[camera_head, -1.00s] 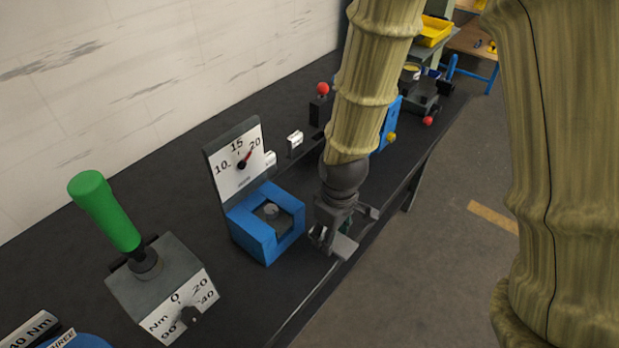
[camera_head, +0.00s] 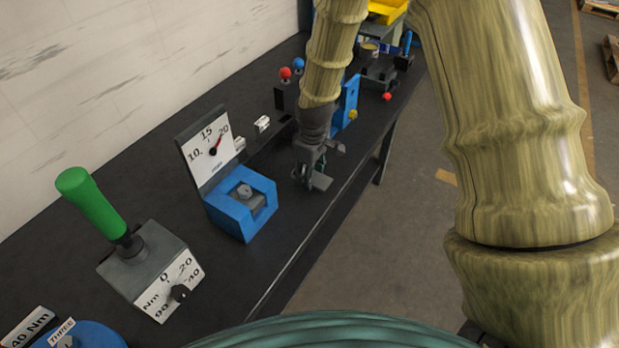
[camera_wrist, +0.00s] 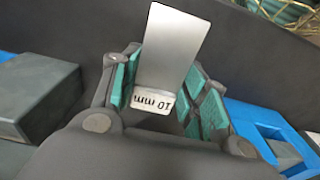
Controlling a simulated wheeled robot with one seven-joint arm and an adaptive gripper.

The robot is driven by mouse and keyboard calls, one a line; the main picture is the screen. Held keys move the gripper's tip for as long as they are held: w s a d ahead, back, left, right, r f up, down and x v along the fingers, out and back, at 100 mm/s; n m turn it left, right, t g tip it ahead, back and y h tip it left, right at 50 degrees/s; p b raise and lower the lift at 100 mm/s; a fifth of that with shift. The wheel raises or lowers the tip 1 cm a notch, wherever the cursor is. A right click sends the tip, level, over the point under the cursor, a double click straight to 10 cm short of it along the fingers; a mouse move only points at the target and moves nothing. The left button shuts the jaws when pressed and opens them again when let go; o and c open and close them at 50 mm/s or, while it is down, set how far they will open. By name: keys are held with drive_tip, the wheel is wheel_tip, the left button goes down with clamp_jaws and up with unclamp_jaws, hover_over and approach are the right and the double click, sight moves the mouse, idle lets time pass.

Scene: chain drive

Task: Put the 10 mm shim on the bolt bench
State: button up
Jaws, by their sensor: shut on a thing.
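The 10 mm shim (camera_wrist: 171,50) is a flat pale grey plate with a white end label reading "10 mm", upside down in the wrist view. My gripper (camera_wrist: 165,95) is shut on it, with teal pads on either side. In the head view my gripper (camera_head: 314,180) hangs over the dark bench (camera_head: 255,265) near its front edge, to the right of the blue dial fixture. The shim cannot be made out there. I cannot tell which part is called the bolt bench.
A blue fixture (camera_head: 257,222) with a 10-15-20 dial (camera_head: 209,150) stands left of my gripper. A green-handled box (camera_head: 153,270) is nearer. Red and blue knobs (camera_head: 285,73) and a blue upright plate (camera_head: 347,103) stand farther back.

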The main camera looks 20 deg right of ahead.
drive_tip(key=shift+w+f, duration=0.2)
drive_tip(key=shift+f, duration=0.3)
drive_tip(key=shift+f+p, duration=0.4)
drive_tip(key=shift+s+f, duration=0.2)
drive_tip(key=shift+f, duration=0.3)
drive_tip(key=shift+w+f, duration=0.15)
drive_tip(key=shift+f, duration=0.1)
drive_tip(key=shift+s+f, duration=0.4)
drive_tip(key=shift+f, duration=0.1)
drive_tip(key=o, duration=1.2)
drive_tip(key=shift+f, duration=0.1)
drive_tip(key=shift+o, duration=1.2)
drive_tip(key=shift+f, duration=0.1)
drive_tip(key=shift+w+f, duration=0.1)
drive_tip(key=shift+w, duration=0.1)
